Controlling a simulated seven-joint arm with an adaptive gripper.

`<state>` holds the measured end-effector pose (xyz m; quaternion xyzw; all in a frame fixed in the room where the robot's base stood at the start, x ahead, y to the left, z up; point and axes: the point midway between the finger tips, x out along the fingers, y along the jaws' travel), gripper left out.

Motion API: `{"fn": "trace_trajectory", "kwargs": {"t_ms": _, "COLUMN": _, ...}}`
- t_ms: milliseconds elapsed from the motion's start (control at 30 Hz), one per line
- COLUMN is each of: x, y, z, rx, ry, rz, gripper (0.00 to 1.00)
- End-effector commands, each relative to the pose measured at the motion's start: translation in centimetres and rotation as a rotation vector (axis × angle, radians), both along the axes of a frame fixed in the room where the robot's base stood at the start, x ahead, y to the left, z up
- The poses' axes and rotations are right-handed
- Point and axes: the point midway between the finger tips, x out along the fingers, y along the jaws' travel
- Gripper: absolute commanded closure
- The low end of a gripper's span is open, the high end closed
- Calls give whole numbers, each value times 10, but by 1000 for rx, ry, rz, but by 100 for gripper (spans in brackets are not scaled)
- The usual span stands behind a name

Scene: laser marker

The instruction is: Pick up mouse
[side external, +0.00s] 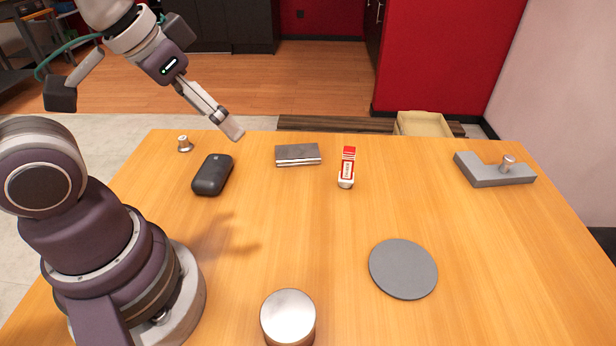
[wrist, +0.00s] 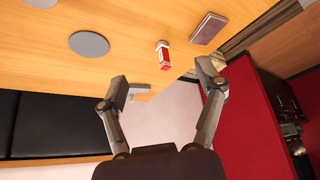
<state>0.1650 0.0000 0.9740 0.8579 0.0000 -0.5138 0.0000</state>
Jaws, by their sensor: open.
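The mouse (side external: 212,174) is a dark, rounded, oblong thing lying flat on the left part of the wooden table in the side external view. It does not show in the wrist view. My gripper (side external: 232,130) is raised above the table's far edge, above and slightly right of the mouse in the picture, and clear of it. In the wrist view my gripper (wrist: 163,82) has its two fingers wide apart with nothing between them.
Near the mouse are a small metal knob (side external: 184,144) and a grey box (side external: 298,155). A red-and-white marker (side external: 347,168), a grey disc (side external: 403,268), a metal cylinder (side external: 288,316) and a grey block (side external: 493,172) are spread across the table (side external: 500,280).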

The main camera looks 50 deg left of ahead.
Motion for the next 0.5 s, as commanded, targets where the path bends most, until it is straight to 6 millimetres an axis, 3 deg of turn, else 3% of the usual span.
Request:
{"fn": "trace_trajectory", "kwargs": {"t_ms": 33, "x": 0, "y": 0, "z": 0, "rx": 0, "ry": 0, "rz": 0, "gripper": 20}}
{"fn": "trace_trajectory", "kwargs": {"t_ms": 133, "x": 0, "y": 0, "z": 0, "rx": 0, "ry": 0, "rz": 0, "gripper": 6}}
{"fn": "trace_trajectory", "kwargs": {"t_ms": 500, "x": 4, "y": 6, "z": -1, "rx": -2, "ry": 24, "rz": 34, "gripper": 6}}
